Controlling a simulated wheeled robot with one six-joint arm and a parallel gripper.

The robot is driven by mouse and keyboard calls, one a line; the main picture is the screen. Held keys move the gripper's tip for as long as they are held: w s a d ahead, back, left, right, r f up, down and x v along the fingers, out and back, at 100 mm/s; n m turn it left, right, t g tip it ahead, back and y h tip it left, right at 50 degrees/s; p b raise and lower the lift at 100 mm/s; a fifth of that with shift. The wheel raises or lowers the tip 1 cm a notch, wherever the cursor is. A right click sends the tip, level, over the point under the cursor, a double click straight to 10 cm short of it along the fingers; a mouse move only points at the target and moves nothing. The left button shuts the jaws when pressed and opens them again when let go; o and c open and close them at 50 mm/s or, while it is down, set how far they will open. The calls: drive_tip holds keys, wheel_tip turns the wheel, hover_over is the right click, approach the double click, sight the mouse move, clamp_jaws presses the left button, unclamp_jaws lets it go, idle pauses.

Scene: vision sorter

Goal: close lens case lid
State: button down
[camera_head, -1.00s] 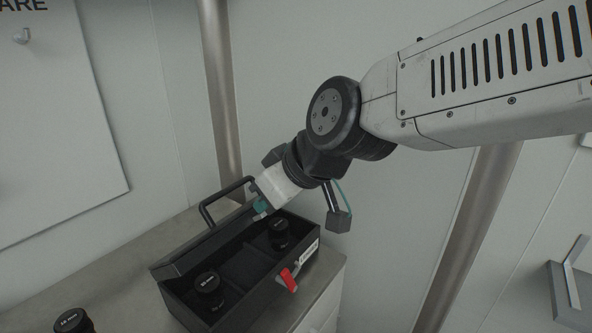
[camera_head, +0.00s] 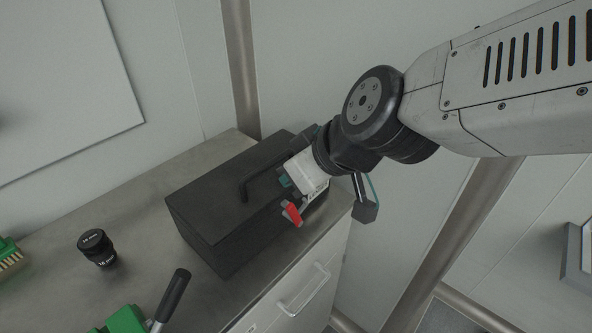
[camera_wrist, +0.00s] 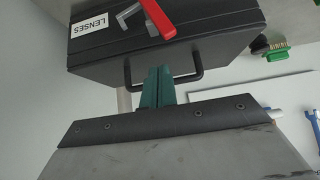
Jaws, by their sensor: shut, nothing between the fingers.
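The lens case (camera_head: 225,215) is a black box on the grey counter, its lid down flat over the top in the head view. The black lid handle (camera_head: 248,185) stands up from the lid. A red latch (camera_head: 292,213) is on the front face. In the wrist view the case (camera_wrist: 200,40) shows its white LENSES label (camera_wrist: 90,27), red latch (camera_wrist: 158,18) and handle (camera_wrist: 196,76). My gripper (camera_head: 286,181) is over the lid beside the handle, with teal fingers shut and empty. They also show in the wrist view (camera_wrist: 158,80). Whether they touch the lid, I cannot tell.
A loose black lens (camera_head: 97,248) stands on the counter (camera_head: 145,215) left of the case. A green object with a black handle (camera_head: 126,318) is at the counter's front. A green brush (camera_head: 10,255) lies at far left. A wall stands behind.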

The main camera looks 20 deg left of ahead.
wheel_tip(320, 180, up, 4)
drive_tip(key=s+d+f+m+g+h, duration=0.1)
drive_tip(key=s+d+f, duration=0.25)
drive_tip(key=d, duration=0.35)
drive_tip(key=s+d+f+m+g+h, duration=0.1)
drive_tip(key=s+d+f+m, duration=0.1)
drive_tip(key=s+d, duration=0.35)
drive_tip(key=d+r+m+h, duration=0.2)
drive_tip(key=d+m, duration=0.3)
drive_tip(key=d, duration=0.8)
drive_tip(key=d+r+m+h, duration=0.2)
drive_tip(key=d+m, duration=0.3)
drive_tip(key=d, duration=0.9)
drive_tip(key=shift+s+h, duration=0.15)
drive_tip(key=shift+h, duration=0.65)
